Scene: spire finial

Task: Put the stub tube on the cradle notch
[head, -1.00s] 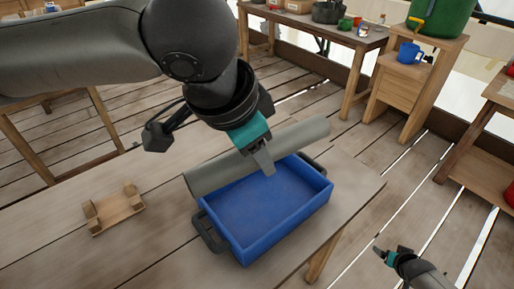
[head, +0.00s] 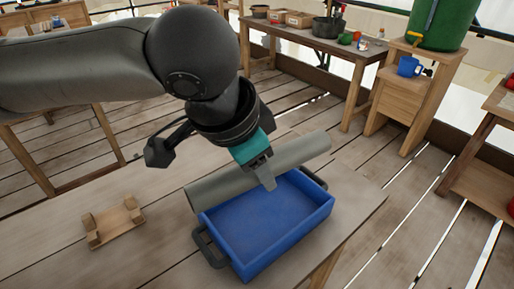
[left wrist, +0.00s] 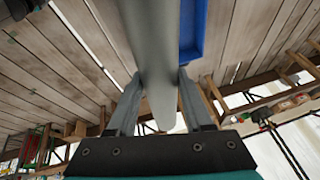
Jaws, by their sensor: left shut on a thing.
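The stub tube (head: 301,152) is a long grey cylinder, lying roughly level along the far side of the blue crate. My left gripper (head: 266,180) is shut on it near its middle. In the left wrist view the tube (left wrist: 156,40) passes between the two fingers (left wrist: 158,90). Whether the tube touches the crate's far rim, I cannot tell. The cradle (head: 117,223) is a small wooden base with raised notched blocks at its two ends, empty, on the table to the left of the crate. My right gripper is not in view.
The blue crate (head: 285,240) with dark handles is empty and stands near the table's right end. Bare table (head: 160,235) lies between it and the cradle. A workbench and a stand with a blue mug (head: 409,67) are farther back.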

